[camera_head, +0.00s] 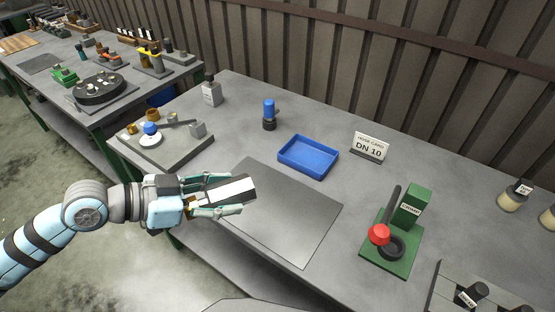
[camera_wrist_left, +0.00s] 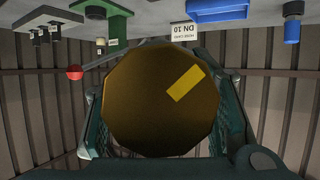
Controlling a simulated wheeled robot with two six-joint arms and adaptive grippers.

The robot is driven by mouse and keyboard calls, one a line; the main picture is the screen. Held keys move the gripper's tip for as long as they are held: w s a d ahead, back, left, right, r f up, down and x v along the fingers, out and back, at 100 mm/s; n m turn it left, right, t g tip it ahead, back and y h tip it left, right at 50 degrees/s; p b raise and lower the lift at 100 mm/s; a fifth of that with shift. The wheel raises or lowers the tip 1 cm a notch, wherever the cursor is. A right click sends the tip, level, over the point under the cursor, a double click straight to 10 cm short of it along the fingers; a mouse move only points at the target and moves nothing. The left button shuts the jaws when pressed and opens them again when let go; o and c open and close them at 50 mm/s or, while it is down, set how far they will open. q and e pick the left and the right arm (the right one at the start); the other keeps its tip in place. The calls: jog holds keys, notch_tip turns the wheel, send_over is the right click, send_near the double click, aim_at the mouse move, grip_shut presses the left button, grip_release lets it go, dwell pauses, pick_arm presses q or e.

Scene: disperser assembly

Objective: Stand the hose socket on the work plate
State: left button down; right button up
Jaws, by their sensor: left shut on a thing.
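My left gripper (camera_head: 222,194) is shut on a long faceted piece, which I take to be the hose socket (camera_head: 233,190). Its sides look dark and bright silver in the head view, and it lies nearly level, pointing right. In the left wrist view its round brown-gold end (camera_wrist_left: 150,115) with a yellow bar mark faces the camera between the fingers. The work plate (camera_head: 290,222) is a flat dark grey sheet on the table. The held piece is over the plate's left part; the exact gap below is hard to tell. My right gripper is not in view.
A blue tray (camera_head: 308,156) and a "DN 10" card (camera_head: 369,147) stand behind the plate. A green press with red knob (camera_head: 379,234) is to the right. A grey board with parts (camera_head: 175,152) lies left, near a blue-capped bottle (camera_head: 269,115). The plate is bare.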

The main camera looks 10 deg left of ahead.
pick_arm(q)
jog(key=w+a+f+n+g+y+p, duration=0.2)
jog(key=w+a+n+g+y+p, duration=0.3)
jog(key=n, duration=0.6)
jog(key=w+a+f+n+g+y+p, duration=0.1)
jog(key=w+a+f+n+y+p, duration=0.15)
jog(key=w+n+y, duration=0.65)
jog(key=d+f+n+t+h+p, duration=0.1)
jog(key=d+n+h+p, duration=0.55)
jog(key=d+n, duration=0.85)
jog(key=f, duration=0.2)
jog(key=a+f+n, duration=0.2)
jog(key=f, duration=0.1)
jog(key=shift+s+f+h+b, duration=0.25)
jog(key=shift+f+b, duration=0.05)
jog(key=shift+f, duration=0.05)
jog(key=shift+s+d+f, duration=0.1)
jog(key=shift+f, duration=0.5)
jog(key=shift+f, duration=0.4)
